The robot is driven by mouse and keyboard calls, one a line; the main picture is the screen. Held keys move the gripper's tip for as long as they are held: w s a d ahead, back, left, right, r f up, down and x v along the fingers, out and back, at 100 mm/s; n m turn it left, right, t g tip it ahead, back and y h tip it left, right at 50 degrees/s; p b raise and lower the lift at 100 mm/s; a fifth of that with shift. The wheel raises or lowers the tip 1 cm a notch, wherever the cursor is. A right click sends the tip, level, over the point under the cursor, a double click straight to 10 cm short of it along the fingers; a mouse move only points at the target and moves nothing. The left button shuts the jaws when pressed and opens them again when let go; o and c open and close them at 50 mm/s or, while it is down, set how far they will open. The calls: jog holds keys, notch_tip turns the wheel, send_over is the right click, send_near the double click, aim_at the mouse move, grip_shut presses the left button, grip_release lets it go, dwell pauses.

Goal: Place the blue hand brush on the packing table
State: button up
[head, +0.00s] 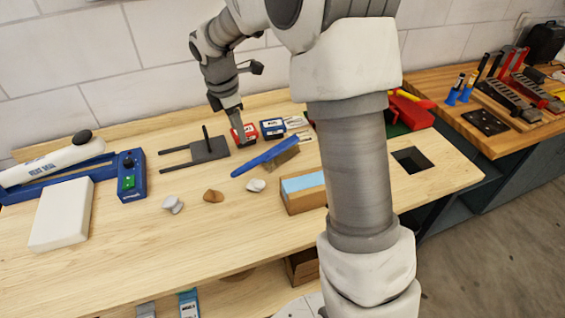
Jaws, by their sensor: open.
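The blue hand brush (262,161) lies at the middle of the pale wooden packing table (130,255), its long blue handle pointing down-left. Its tan bristle part (281,160) shows at its right end, beside or under the blue back. My gripper (240,136) is small in the picture, pointing down behind and to the left of the brush. It is open and apart from the brush. Its tips overlap a small red box (248,132) in the picture; I cannot tell whether they touch it.
A heat sealer (60,165) and white block (62,214) stand at left. A dark grey fixture (209,150), several small lumps (213,196) and a cardboard box (305,200) are nearby. The table has a square hole (411,160) at right. My arm hides part of it. The front left is clear.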

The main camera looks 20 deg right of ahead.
jog(key=s+d+r+m+t, duration=0.1)
jog(key=s+d+r+m, duration=0.1)
jog(key=s+r+m, duration=0.5)
jog(key=s+r+m+t, duration=0.1)
jog(key=s+r+m, duration=0.1)
jog(key=s+m, duration=0.4)
jog(key=s+r+m+t+y, duration=0.1)
jog(key=s+m, duration=0.5)
jog(key=s, duration=0.9)
notch_tip(320, 180, up, 2)
jog(key=shift+s+d+r+t+y, duration=0.1)
jog(key=shift+s+d+t+y, duration=0.25)
jog(key=shift+t, duration=0.35)
